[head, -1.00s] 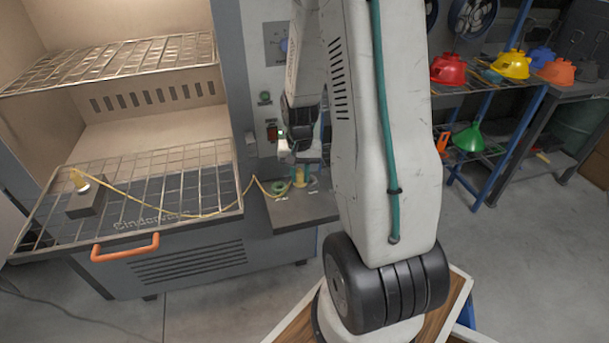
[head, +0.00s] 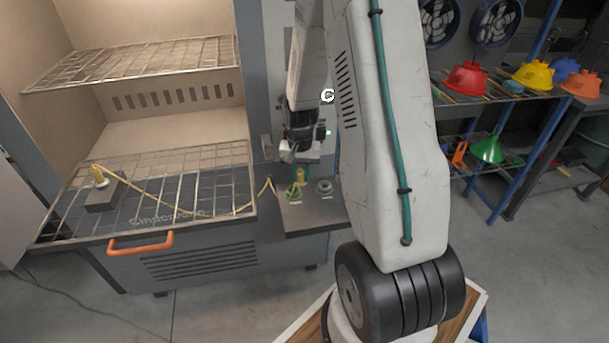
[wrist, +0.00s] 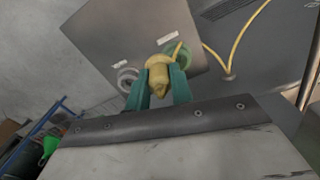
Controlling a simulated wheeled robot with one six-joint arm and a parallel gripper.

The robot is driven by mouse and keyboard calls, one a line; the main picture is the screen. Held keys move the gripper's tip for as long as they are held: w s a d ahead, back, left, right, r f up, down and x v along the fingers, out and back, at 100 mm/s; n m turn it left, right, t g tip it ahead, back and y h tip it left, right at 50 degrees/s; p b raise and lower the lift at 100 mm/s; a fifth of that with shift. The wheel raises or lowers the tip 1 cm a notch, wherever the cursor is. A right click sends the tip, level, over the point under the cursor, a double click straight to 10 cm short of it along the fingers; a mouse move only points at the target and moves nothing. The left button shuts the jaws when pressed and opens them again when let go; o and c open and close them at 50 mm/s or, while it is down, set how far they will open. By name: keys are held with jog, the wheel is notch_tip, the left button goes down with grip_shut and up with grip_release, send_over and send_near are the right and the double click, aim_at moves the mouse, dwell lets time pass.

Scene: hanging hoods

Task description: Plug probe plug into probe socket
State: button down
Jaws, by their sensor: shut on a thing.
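My gripper (wrist: 160,84) has teal fingers shut on the yellow probe plug (wrist: 158,70). In the head view the plug (head: 301,175) hangs below the fingers, above a small grey ledge (head: 312,215). Two round sockets are on the ledge: a green-ringed one (head: 293,190) and a grey-ringed one (head: 324,186). In the wrist view the green ring (wrist: 180,52) is just right of the plug and the grey ring (wrist: 127,78) is to its left. The white labels beside them are too small to read. The plug's underside is hidden, so contact cannot be told.
A yellow cable (head: 180,211) runs from the ledge across the lower wire rack to a yellow probe in a dark block (head: 105,196). The oven has an orange handle (head: 140,242). Coloured hoods (head: 465,78) stand on a shelf at right.

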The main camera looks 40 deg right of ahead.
jog(key=w, duration=0.1)
jog(key=w+f, duration=0.1)
jog(key=w, duration=0.1)
jog(key=shift+w, duration=0.25)
